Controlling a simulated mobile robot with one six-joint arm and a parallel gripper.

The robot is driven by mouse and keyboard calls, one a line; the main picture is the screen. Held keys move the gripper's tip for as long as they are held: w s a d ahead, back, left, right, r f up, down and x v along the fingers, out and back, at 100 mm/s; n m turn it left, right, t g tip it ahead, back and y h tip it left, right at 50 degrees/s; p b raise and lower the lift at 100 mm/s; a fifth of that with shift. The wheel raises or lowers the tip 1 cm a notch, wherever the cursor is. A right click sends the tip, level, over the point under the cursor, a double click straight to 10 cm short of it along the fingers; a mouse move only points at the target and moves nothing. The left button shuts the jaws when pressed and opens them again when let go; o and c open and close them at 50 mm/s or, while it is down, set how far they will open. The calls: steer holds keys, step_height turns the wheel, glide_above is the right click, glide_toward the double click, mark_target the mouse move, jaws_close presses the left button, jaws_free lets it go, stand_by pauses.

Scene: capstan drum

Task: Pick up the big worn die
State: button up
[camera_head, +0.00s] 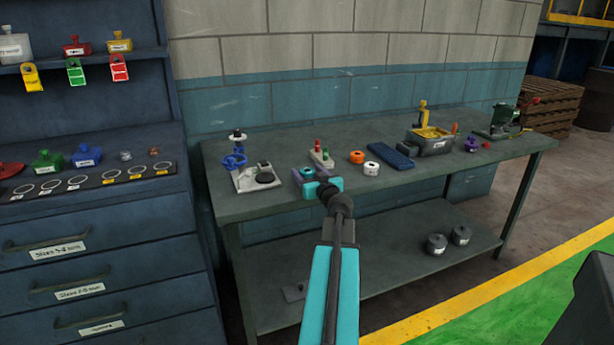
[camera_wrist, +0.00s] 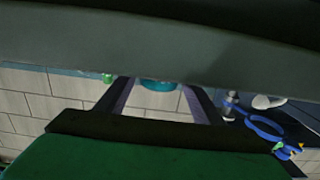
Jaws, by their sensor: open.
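My gripper (camera_head: 310,178) is low over the bench front, by the teal ring. In the wrist view, which looks upside down, the teal ring (camera_wrist: 158,85) shows between the two spread fingers of my gripper (camera_wrist: 162,98). The fingers look apart from it. The ring is partly cut off by a dark grey surface.
A blue clamp (camera_head: 233,160) and a light plate (camera_head: 258,179) stand left of my gripper. A dark blue block (camera_head: 391,156) and a yellow-topped machine (camera_head: 433,139) are to the right. Two grey cylinders (camera_head: 437,244) (camera_head: 460,235) sit on the lower shelf.

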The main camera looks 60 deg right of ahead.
mark_target(306, 169)
steer(key=shift+p+x, duration=0.75)
steer(key=shift+x, duration=1.8)
steer(key=shift+r, duration=0.1)
jaws_close()
